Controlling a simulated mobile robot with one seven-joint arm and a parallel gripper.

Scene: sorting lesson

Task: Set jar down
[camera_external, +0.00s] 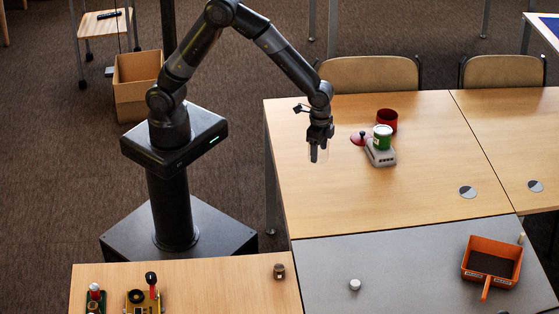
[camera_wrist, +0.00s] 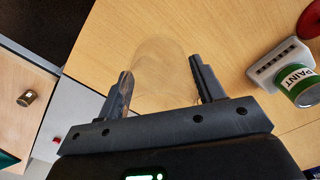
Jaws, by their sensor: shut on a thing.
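A clear, see-through jar (camera_wrist: 160,62) is between the two dark fingers of my gripper (camera_wrist: 161,82) in the wrist view. In the external view the jar (camera_external: 316,154) shows faintly below my gripper (camera_external: 320,136), over the left part of the wooden table (camera_external: 345,205). My gripper is shut on the jar, which looks roughly upright. The gap between the jar's base and the tabletop is hard to judge.
Right of the jar, a green paint can (camera_external: 382,137) stands on a grey scale (camera_external: 381,155), with a red lid (camera_external: 361,138) and a red container (camera_external: 387,120) close by. The wooden table's front left is clear.

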